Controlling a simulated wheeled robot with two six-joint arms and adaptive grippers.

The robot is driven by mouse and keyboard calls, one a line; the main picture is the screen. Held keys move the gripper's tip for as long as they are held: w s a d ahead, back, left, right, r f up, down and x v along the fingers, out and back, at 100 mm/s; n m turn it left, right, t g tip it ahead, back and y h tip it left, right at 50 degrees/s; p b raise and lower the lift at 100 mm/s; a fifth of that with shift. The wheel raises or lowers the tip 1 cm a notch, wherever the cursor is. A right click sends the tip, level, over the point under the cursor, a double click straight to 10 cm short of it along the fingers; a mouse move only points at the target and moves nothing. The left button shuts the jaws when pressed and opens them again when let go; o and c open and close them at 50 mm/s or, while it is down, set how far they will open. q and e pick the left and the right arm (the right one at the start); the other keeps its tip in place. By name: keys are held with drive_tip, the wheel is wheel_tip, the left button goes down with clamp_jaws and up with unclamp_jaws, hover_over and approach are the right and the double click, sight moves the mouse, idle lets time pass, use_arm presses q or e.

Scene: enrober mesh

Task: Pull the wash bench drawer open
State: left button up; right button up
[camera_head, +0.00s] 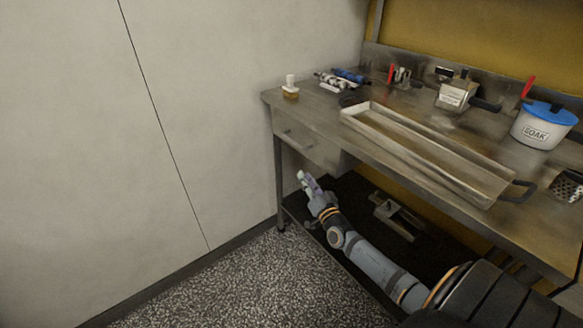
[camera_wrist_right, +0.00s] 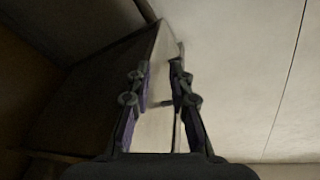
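The wash bench drawer (camera_head: 318,152) is under the left end of the steel bench (camera_head: 300,104). Its plain front looks flush with the bench, with a thin bar handle (camera_head: 298,140) across it. My right gripper (camera_head: 303,177) is just below and in front of the drawer front, apart from the handle in the head view. In the right wrist view, its two fingers (camera_wrist_right: 163,72) stand apart with a gap between them, and a pale metal surface shows beyond. I cannot tell there whether the handle lies between the fingers. My left gripper is not in view.
A long shallow tray (camera_head: 480,189), a blue-lidded SOAK tub (camera_head: 536,133) and small tools stand on the bench. A dark lower shelf (camera_head: 350,200) holds a metal fixture (camera_head: 398,215). A pale wall (camera_head: 200,100) rises at the left; speckled floor lies clear in front.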

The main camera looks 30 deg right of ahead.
drive_tip(key=m+t+b, duration=0.1)
drive_tip(key=m+t, duration=0.1)
approach(292, 140)
drive_tip(key=b+x, duration=0.1)
drive_tip(key=x, duration=0.2)
drive_tip(key=b+x, duration=0.1)
drive_tip(key=x, duration=0.2)
drive_tip(key=b+x, duration=0.1)
drive_tip(key=x, duration=0.2)
drive_tip(key=shift+w+d+f+b, duration=0.15)
drive_tip(key=shift+w+f+b, duration=0.1)
drive_tip(key=shift+w+b, duration=0.05)
drive_tip(key=shift+w+r, duration=0.15)
drive_tip(key=shift+w, duration=0.05)
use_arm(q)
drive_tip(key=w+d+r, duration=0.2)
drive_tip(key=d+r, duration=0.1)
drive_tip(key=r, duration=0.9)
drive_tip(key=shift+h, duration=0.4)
use_arm(e)
clamp_jaws()
